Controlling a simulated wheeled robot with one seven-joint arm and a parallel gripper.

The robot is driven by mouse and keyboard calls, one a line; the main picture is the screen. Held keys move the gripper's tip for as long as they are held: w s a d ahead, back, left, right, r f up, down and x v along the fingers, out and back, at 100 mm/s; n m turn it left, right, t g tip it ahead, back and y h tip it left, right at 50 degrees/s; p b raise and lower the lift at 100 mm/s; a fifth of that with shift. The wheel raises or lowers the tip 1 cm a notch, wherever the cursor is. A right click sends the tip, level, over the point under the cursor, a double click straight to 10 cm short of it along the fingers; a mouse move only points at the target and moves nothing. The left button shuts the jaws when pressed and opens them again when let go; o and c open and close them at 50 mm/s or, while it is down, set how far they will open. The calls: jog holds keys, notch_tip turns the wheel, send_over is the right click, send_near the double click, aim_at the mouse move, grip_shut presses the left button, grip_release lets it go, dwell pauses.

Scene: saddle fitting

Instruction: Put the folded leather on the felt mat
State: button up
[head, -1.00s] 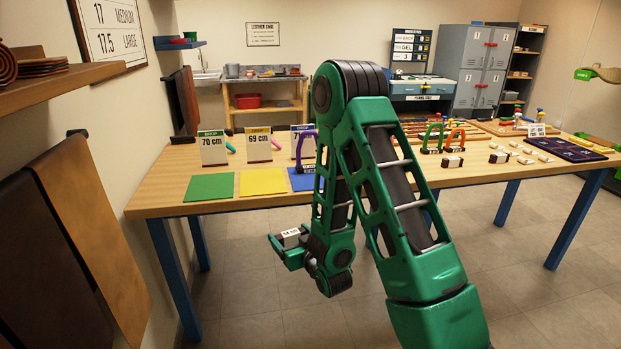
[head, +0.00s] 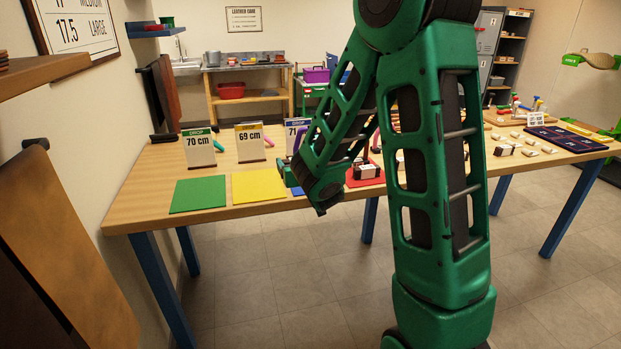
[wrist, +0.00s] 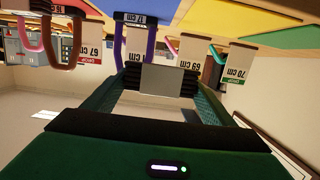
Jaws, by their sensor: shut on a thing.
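My gripper (wrist: 160,80) is shut on a small folded piece, with its pale band (wrist: 160,79) between dark ends in the wrist view. In the head view my arm mostly hides the gripper and the piece, near the table's front edge by the blue mat. Flat mats lie along that edge: green (head: 198,195), yellow (head: 259,186), blue, mostly hidden behind my arm, and red (head: 351,180). The wrist view shows the blue mat (wrist: 150,7) and yellow mat (wrist: 215,14) upside down. The green and yellow mats are bare.
Upright cards for 70 cm (head: 199,148) and 69 cm (head: 250,143) stand behind the mats. A purple arch (wrist: 118,42) shows near the gripper in the wrist view. Small blocks and a dark blue tray (head: 567,138) are at the right. Leather hangs at the left wall.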

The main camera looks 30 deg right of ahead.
jog(key=w+d+f, duration=0.1)
jog(key=d, duration=0.1)
jog(key=w+d+f, duration=0.2)
jog(key=d, duration=0.1)
jog(key=w+d+f, duration=0.1)
jog(key=d+f, duration=0.1)
jog(key=d, duration=0.1)
jog(key=shift+w+d+f, duration=0.15)
jog(key=shift+d+f, duration=0.1)
jog(key=shift+f, duration=2.05)
jog(key=o, duration=1.1)
jog(key=shift+o, duration=0.2)
